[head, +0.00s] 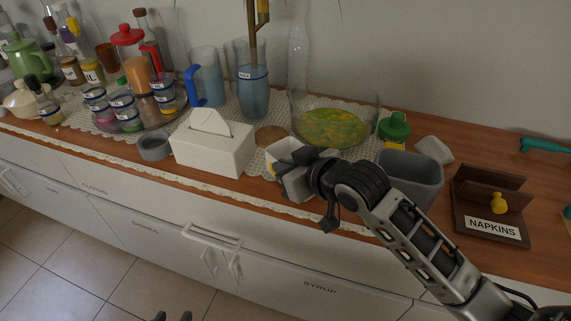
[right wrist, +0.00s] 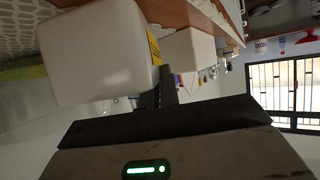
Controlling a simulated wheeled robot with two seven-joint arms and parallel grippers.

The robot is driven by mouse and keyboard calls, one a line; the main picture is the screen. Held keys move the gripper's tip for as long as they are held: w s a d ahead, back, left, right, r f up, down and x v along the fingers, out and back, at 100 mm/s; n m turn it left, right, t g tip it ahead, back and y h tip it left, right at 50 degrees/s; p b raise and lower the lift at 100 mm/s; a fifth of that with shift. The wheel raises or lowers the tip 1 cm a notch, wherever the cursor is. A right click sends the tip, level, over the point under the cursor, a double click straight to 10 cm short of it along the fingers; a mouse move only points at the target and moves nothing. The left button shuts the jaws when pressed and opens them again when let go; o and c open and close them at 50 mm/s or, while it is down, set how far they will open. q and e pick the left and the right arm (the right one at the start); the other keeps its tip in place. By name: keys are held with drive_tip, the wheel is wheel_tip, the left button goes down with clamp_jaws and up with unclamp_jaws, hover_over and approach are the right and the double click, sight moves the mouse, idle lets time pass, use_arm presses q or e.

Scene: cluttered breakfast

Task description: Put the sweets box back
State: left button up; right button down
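A small white box with a yellow label (head: 281,150), which I take for the sweets box, is on the counter side of my right gripper (head: 290,172). In the right wrist view the white box (right wrist: 98,55) fills the upper left, very close, with a strip of yellow label on its right side. The dark fingers (right wrist: 160,88) are close together at the box's lower right edge. Whether they grip it is hidden. The dark tips of my left gripper (head: 172,316) show at the bottom edge, apart and empty, away from the counter.
A white tissue box (head: 213,146) and a grey cup (head: 154,147) stand left of the box. A glass bowl (head: 334,120) is behind it. A grey bin (head: 410,178) and a napkin holder (head: 490,205) stand to the right. The counter's front edge runs below my right gripper.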

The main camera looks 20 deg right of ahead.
drive_tip(key=shift+f, duration=0.6)
drive_tip(key=c, duration=1)
unclamp_jaws()
drive_tip(key=shift+f, duration=0.1)
drive_tip(key=shift+r, duration=6.55)
